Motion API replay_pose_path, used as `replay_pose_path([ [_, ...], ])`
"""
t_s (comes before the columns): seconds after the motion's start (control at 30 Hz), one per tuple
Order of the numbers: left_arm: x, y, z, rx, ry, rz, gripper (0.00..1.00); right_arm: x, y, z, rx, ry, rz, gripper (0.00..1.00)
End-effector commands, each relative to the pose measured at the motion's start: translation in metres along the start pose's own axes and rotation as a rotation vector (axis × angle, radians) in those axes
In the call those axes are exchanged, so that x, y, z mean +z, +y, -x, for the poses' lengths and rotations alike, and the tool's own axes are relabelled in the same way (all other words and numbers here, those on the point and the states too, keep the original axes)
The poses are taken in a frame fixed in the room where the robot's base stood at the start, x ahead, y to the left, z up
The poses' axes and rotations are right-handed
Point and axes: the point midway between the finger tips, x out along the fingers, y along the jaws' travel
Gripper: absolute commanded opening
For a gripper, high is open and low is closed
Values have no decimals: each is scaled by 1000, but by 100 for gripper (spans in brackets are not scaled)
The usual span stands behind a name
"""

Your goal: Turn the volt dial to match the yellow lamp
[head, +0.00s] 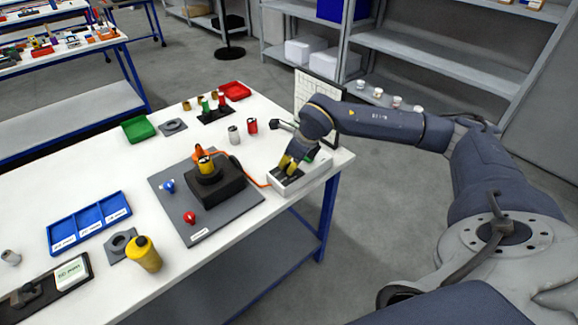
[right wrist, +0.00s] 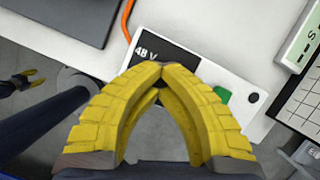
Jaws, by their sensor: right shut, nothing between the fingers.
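The white volt box (head: 314,179) stands at the table's right edge. In the right wrist view the box (right wrist: 225,72) shows a dark panel (right wrist: 180,58) reading "48 V" and a green button (right wrist: 222,94). My right gripper (head: 286,169) is over the box. Its yellow fingers (right wrist: 161,68) are shut with their tips together and nothing between them. The fingers cover part of the box, and I cannot make out the dial. A yellow piece (head: 205,163) sits upright in a black block (head: 216,190) on a grey mat. My left gripper is not in view.
An orange cable (head: 252,180) runs from the block to the box. A blue tray (head: 90,222), a yellow bottle (head: 145,254), a green tray (head: 142,128) and a red tray (head: 235,91) stand on the table. A white panel (head: 316,92) stands behind the box.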

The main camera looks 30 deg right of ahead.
Motion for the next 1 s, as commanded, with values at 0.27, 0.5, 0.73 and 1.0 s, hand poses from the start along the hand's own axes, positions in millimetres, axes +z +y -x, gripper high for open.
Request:
replay_pose_path([
  [0.27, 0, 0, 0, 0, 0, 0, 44, 8, 1, 2, -28, -20, -55, 0],
  [0.5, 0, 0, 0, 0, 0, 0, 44, 8, 0, 2, -38, -20, -78, 0],
  [0.73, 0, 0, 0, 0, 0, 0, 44, 8, 0, 3, -40, -20, -81, 0],
  [1.0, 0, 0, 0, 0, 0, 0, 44, 8, 0, 3, -41, -21, -81, 12],
])
